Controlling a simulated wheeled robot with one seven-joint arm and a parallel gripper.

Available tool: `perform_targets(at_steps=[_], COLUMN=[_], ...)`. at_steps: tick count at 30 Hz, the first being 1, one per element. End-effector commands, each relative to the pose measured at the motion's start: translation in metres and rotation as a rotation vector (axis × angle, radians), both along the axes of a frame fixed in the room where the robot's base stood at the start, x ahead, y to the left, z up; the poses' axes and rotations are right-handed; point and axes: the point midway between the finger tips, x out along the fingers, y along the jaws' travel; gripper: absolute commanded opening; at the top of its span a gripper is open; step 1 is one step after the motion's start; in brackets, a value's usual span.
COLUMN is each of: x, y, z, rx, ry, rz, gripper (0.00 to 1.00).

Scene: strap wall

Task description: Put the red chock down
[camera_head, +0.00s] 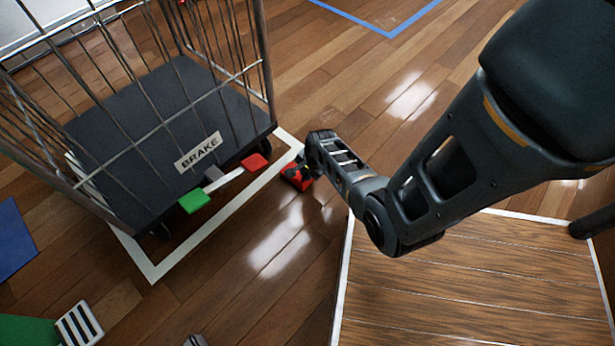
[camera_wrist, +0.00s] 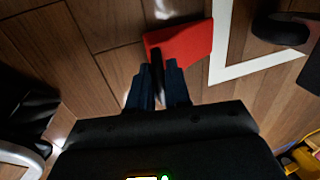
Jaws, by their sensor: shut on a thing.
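The red chock (camera_head: 297,178) is in my gripper (camera_head: 298,170), low over the wooden floor just outside the white floor line, near the cart's corner. In the wrist view the red chock (camera_wrist: 182,42) lies beyond the dark fingers, and my gripper (camera_wrist: 160,66) is shut on its near part. I cannot tell whether the chock touches the floor. The wire-sided cart (camera_head: 150,130) stands left of my gripper with a "BRAKE" label (camera_head: 197,151) on its edge. The arm hides part of the chock in the head view.
A green pedal (camera_head: 194,201) and a red pedal (camera_head: 255,163) stick out below the cart's edge. White tape (camera_head: 215,226) outlines the cart's spot. A wooden platform (camera_head: 470,285) lies at lower right. Bare floor (camera_head: 235,290) is clear in front. A caster wheel (camera_wrist: 280,29) shows in the wrist view.

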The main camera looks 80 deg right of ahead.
Motion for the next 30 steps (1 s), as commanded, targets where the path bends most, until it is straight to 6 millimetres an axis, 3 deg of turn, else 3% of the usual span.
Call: perform_targets(at_steps=[1, 3, 13, 14, 21, 30], x=[0.0000, 0.0000, 0.0000, -0.0004, -0.0004, -0.0005], y=[-0.0007, -0.0007, -0.0005, 0.0001, 0.0000, -0.0001], z=[-0.0113, -0.0146, -0.0155, -0.0154, -0.0148, -0.0118], rx=[0.000, 0.000, -0.001, 0.001, 0.000, 0.000], ry=[0.000, -0.001, -0.001, 0.001, 0.000, 0.000], rz=[-0.001, -0.001, 0.001, 0.000, 0.000, 0.000], gripper=[0.00, 0.00, 0.00, 0.20, 0.43, 0.43])
